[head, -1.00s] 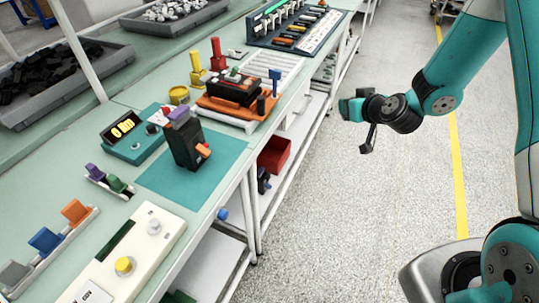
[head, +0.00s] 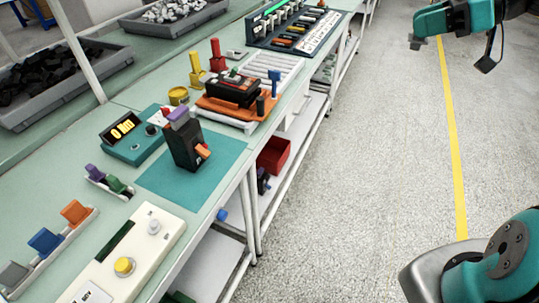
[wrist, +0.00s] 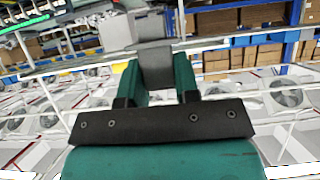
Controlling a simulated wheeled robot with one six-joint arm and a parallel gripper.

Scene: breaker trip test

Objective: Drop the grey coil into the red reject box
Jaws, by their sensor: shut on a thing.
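My gripper (head: 425,28) is at the upper right of the head view, raised over the aisle and away from the bench. In the wrist view its teal fingers (wrist: 155,74) are shut on a grey piece, the grey coil (wrist: 156,62), which sticks out past the fingertips. In the head view the coil (head: 417,43) shows only as a small grey bit under the gripper. The red reject box (head: 273,155) stands on the shelf below the bench top, near the bench's front edge. The box's inside is mostly hidden.
Another grey block (head: 13,275) sits in a rack with blue and orange ones. A black breaker (head: 184,145) with a purple top stands on a teal mat (head: 226,150). An orange tray (head: 240,108) lies farther back. The aisle floor (head: 360,180) is clear.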

